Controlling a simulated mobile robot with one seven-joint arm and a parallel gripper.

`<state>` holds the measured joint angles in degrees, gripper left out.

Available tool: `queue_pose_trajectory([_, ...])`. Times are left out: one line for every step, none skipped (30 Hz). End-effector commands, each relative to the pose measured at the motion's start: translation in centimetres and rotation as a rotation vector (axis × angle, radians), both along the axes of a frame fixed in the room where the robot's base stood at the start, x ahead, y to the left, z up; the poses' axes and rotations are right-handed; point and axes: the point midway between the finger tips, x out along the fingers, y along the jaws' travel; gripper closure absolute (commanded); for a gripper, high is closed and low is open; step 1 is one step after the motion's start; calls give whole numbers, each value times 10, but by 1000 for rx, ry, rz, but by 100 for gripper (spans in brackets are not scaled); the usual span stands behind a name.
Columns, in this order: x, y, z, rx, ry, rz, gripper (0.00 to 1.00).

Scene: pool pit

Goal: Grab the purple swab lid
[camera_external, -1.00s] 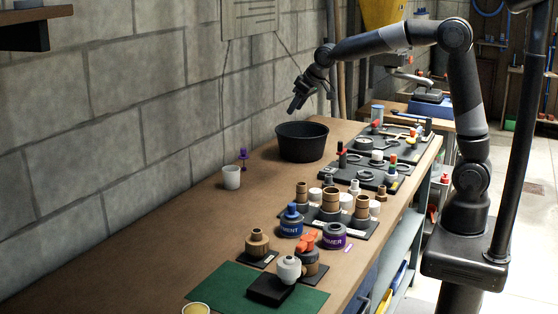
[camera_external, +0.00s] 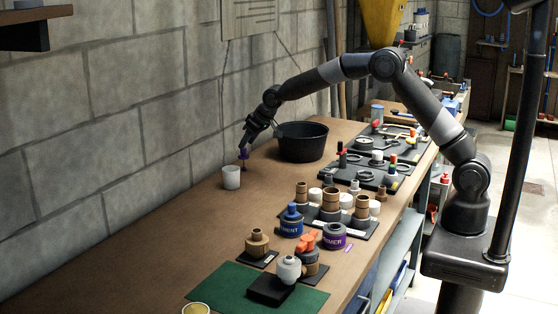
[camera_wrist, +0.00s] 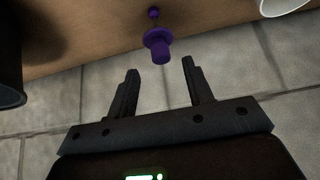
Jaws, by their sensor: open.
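The purple swab lid (camera_external: 243,156) stands upright near the wall, just behind a white cup. In the wrist view the purple lid (camera_wrist: 158,44) shows its wide disc, a thick cap end toward me and a small ball at its far end. My gripper (camera_external: 245,147) is right above and beside it. In the wrist view my gripper (camera_wrist: 159,72) is open, with its two fingers either side of the lid's line. The lid's cap end lies just beyond the fingertips, roughly centred between them. Nothing is held.
The white cup (camera_external: 231,177) stands close in front of the lid. A black bucket (camera_external: 302,143) stands to its right. The block wall (camera_external: 110,110) is close behind. The left part of the bench (camera_external: 150,245) is clear.

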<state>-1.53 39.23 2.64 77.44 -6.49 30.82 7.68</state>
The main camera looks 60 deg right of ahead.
Motion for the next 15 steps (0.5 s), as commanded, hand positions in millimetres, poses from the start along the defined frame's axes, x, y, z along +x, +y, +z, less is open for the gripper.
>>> queue_pose_trajectory([3,0,-6,0,1,0,53])
queue_pose_trajectory([4,0,-7,0,1,0,53])
queue_pose_trajectory([5,0,-9,0,0,0,53])
queue_pose_trajectory([6,0,-10,0,0,0,53])
queue_pose_trajectory([7,0,-11,0,0,0,53])
queue_pose_trajectory([8,0,-13,0,0,0,53])
queue_pose_trajectory([9,1,-16,-1,1,1,53])
queue_pose_trajectory([10,1,-19,-1,1,1,53])
queue_pose_trajectory([13,1,-24,-1,2,1,53])
queue_pose_trajectory([14,2,-28,-1,2,1,53])
queue_pose_trajectory([16,2,-33,-1,3,1,53])
queue_pose_trajectory([19,3,-38,-1,3,2,53])
queue_pose_trajectory([21,3,-42,-1,2,1,53])
queue_pose_trajectory([24,3,-44,-1,1,1,53])
queue_pose_trajectory([26,3,-48,-1,1,1,53])
